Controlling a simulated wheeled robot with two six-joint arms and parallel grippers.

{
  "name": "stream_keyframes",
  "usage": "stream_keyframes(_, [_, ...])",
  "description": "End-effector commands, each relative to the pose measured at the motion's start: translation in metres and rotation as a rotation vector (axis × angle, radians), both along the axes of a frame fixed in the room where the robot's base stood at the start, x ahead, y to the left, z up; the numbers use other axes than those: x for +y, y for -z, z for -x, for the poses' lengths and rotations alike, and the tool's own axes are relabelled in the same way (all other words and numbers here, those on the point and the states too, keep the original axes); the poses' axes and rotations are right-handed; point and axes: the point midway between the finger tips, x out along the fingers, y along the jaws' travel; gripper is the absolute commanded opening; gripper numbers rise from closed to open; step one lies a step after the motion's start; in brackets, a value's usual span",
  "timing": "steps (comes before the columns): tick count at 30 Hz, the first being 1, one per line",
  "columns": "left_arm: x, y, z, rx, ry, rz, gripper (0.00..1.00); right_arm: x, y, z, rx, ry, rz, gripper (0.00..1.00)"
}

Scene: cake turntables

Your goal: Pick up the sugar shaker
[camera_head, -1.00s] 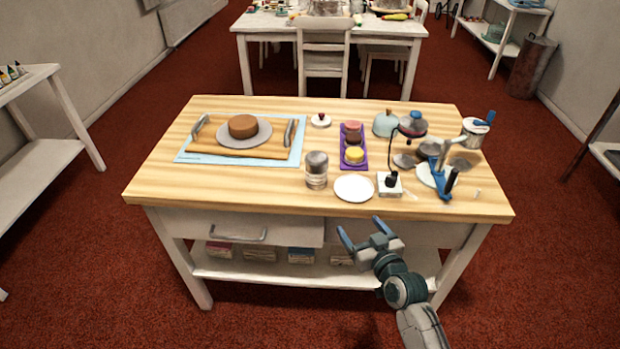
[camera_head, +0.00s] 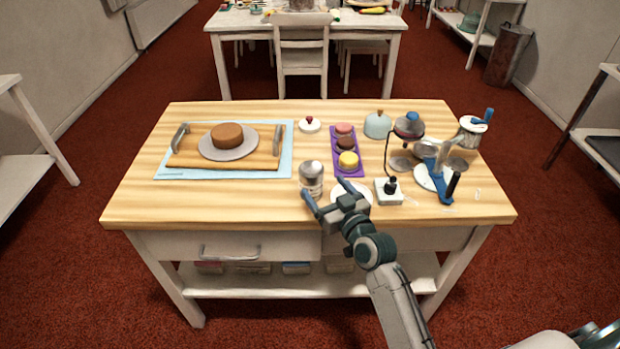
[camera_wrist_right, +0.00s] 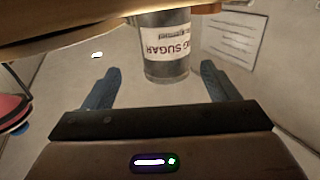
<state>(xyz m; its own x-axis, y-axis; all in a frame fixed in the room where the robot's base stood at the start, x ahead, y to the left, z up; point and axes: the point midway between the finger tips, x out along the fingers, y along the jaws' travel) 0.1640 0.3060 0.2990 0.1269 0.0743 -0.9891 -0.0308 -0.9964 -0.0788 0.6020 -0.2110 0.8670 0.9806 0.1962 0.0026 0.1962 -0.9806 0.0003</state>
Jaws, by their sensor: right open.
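The sugar shaker (camera_head: 311,176) is a clear jar with a grey metal top. It stands upright on the wooden table, left of the white plate (camera_head: 362,190). My right gripper (camera_head: 325,189) is open and empty just in front of the shaker, over the near part of the table. In the right wrist view the jar, with its printed sugar label (camera_wrist_right: 165,48), shows ahead between the two blue fingers (camera_wrist_right: 159,88). The jar looks beyond the fingertips, not gripped. My left gripper is not in view.
A purple tray (camera_head: 356,169) with small cakes lies behind the plate. A white block with a black knob (camera_head: 388,190) and a blue-handled stand (camera_head: 437,180) are to the right. A wooden board with a cake (camera_head: 227,135) lies on a pale blue mat (camera_head: 285,133) at left.

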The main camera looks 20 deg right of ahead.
Motion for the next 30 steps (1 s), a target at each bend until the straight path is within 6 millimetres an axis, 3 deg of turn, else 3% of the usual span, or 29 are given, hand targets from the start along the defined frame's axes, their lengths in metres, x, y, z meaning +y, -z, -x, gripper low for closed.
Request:
stream_keyframes(6, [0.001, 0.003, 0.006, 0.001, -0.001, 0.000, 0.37, 0.005, -0.001, -0.015, 0.000, 0.000, -0.002, 0.81])
stream_keyframes(16, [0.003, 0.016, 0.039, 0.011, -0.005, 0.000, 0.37, 0.019, -0.004, -0.054, 0.000, 0.001, -0.001, 0.81])
stream_keyframes(25, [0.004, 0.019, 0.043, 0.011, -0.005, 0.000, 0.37, 0.020, -0.002, -0.060, 0.001, 0.001, 0.000, 0.81])
stream_keyframes(26, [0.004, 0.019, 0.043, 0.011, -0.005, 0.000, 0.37, 0.020, -0.002, -0.060, 0.001, 0.001, 0.000, 0.79])
stream_keyframes(30, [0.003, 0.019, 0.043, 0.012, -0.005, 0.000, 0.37, 0.020, -0.002, -0.060, 0.001, 0.001, -0.001, 0.51])
